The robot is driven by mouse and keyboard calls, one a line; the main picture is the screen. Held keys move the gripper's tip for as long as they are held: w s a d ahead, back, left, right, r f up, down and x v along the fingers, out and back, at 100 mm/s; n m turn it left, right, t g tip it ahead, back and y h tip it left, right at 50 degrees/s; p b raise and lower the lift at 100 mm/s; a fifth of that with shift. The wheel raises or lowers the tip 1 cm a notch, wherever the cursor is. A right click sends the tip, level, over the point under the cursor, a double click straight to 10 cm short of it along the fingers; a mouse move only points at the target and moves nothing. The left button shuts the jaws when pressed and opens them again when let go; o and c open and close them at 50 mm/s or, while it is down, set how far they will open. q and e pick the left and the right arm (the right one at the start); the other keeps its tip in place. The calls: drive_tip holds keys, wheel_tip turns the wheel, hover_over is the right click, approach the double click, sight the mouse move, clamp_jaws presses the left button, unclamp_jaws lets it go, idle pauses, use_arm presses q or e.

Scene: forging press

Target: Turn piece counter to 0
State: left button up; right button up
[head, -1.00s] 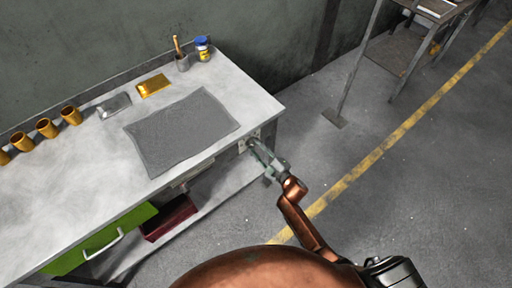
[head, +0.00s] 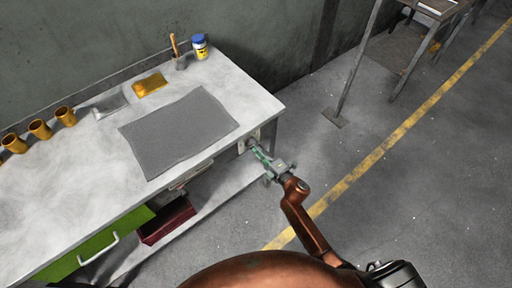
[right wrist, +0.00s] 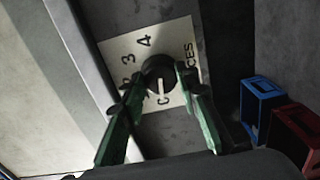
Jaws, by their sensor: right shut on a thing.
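The piece counter is a black round knob (right wrist: 158,74) on a pale plate (right wrist: 178,41) at the bench's right end. In the right wrist view, the plate shows 4, 3 and lower digits on the left, and lettering ending in "CES" on the right. The knob's white pointer line aims down in that view, toward a partly hidden mark that I cannot read surely. My right gripper (right wrist: 158,82) has its green fingers on both sides of the knob, shut on it. In the head view, the right gripper (head: 258,153) reaches the plate (head: 241,147) from the right. My left gripper is not in view.
The grey bench (head: 55,185) carries a dark mat (head: 180,130), several yellow cups (head: 40,129), a gold tray (head: 150,84) and a blue-lidded jar (head: 200,47). Blue (right wrist: 258,100) and red bins (right wrist: 297,125) stand beyond the plate. The floor right of the bench is open.

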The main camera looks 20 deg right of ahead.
idle(0.3)
drive_tip(key=o, duration=1.2)
drive_tip(key=shift+c, duration=0.2)
drive_tip(key=v, duration=1.2)
